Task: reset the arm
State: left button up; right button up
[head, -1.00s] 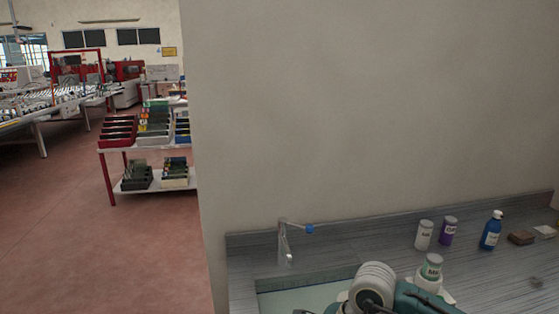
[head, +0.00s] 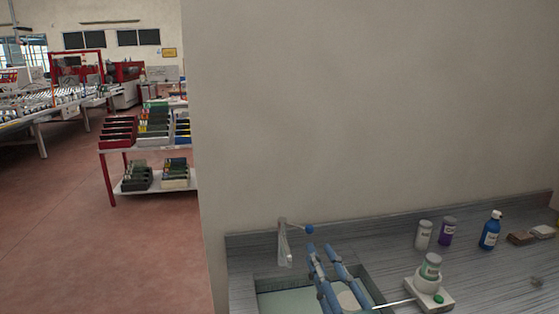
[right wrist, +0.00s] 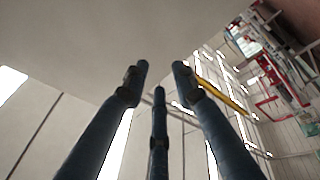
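My right gripper (head: 322,252) stands over the sink in the head view, with its blue fingers pointing up in front of the counter's back edge. In the right wrist view its three dark blue fingers (right wrist: 160,75) are spread apart, and nothing shows between them. The right gripper is open and empty. My left gripper is not in view. The task names no other object.
The sink (head: 285,302) has a tap (head: 284,245) behind it. On the grey counter (head: 500,280) stand a jar on a white base (head: 437,302), a white bottle (head: 423,235), a purple bottle (head: 447,232) and a blue spray bottle (head: 491,230). A wall rises behind; open floor (head: 70,220) lies left.

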jog(key=s+d+f+m+g+h, duration=0.4)
jog(key=d+f+m, duration=0.2)
jog(key=f, duration=0.5)
jog(key=s+d+f+m+g+h, duration=0.35)
jog(key=d+f+m, duration=0.2)
jog(key=f, duration=0.55)
jog(key=s+d+f+m+g+y, duration=0.1)
jog(key=s+f+m+g, duration=0.1)
jog(key=s+f+g, duration=0.6)
jog(key=s+f+m+g, duration=0.15)
jog(key=s+f, duration=0.35)
jog(key=s, duration=0.7)
notch_tip(320, 180, down, 30)
jog(key=s+g+b, duration=0.1)
jog(key=s+b, duration=0.1)
jog(key=b, duration=0.3)
jog(key=s+d+f+b, duration=0.1)
jog(key=s+f+b, duration=0.1)
jog(key=s+f, duration=0.6)
jog(key=s+d+f+g+b, duration=0.1)
jog(key=s+d+f+b, duration=0.1)
jog(key=s+f, duration=0.7)
notch_tip(320, 180, down, 5)
jog(key=shift+f+b, duration=0.2)
jog(key=shift+b, duration=0.35)
jog(key=shift+s, duration=0.1)
